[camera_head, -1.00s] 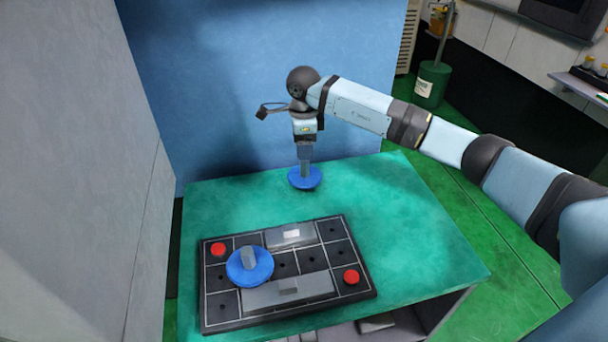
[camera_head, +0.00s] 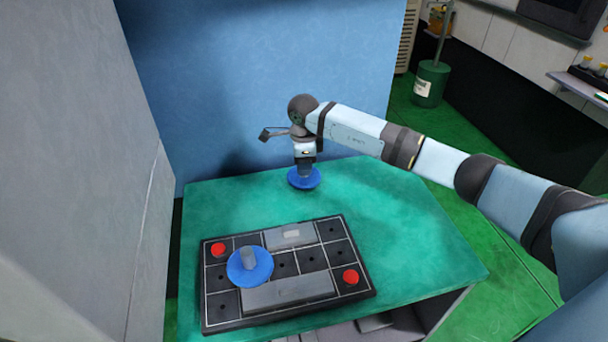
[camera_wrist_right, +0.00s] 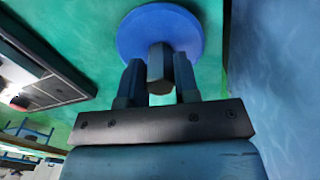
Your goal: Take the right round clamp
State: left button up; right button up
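A blue round clamp (camera_head: 304,180), a disc with an upright grey handle, stands on the green table behind the black board. My right gripper (camera_head: 305,172) is low over it, pointing down. In the right wrist view, the clamp's disc (camera_wrist_right: 150,22) lies beyond the fingers and its handle (camera_wrist_right: 160,66) is between the two fingers of my right gripper (camera_wrist_right: 160,72). The fingers look open around the handle, with little gap; contact is hard to tell. Another blue round clamp (camera_head: 250,266) with a grey handle stands on the board's left part. My left gripper is not in view.
The black gridded board (camera_head: 222,322) carries two red round pieces (camera_head: 350,277) and grey blocks (camera_head: 288,292). A blue wall (camera_head: 270,90) rises close behind the table, and a grey wall (camera_head: 80,150) stands at left. The table's right part (camera_head: 420,235) is clear.

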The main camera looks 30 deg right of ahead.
jog(key=c, duration=0.3)
grip_shut()
jog(key=shift+r, duration=0.1)
